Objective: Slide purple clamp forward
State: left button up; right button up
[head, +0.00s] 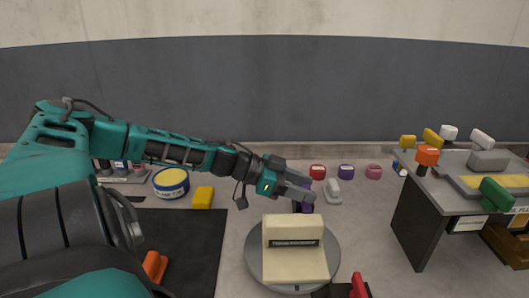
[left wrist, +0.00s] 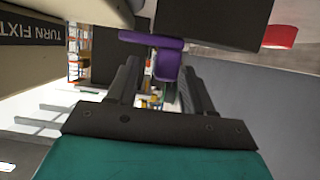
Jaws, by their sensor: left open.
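The purple clamp (head: 307,208) stands just behind the cream fixture block, mostly hidden by my left gripper (head: 301,188) in the head view. In the left wrist view the purple clamp (left wrist: 166,62) lies at the tips of my left gripper (left wrist: 161,68), with the open fingers on either side of its handle. I cannot tell whether a finger touches it. The cream block (head: 293,262), labelled as a turn fixture, sits on a round grey turntable (head: 253,268). My right gripper is out of view.
A red handle (head: 358,287) stands at the front edge. Red (head: 318,171), purple (head: 346,171) and pink (head: 373,171) items and a white clamp (head: 333,192) are behind. A yellow block (head: 203,197) and round tin (head: 171,184) stand left. A grey bench (head: 425,210) with coloured knobs stands right.

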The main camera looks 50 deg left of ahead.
pick_arm(q)
jog(key=shift+p+v, duration=1)
jog(key=shift+v, duration=0.25)
jog(key=v, duration=0.7)
jog(key=shift+s+a, duration=0.15)
jog(key=shift+s, duration=0.1)
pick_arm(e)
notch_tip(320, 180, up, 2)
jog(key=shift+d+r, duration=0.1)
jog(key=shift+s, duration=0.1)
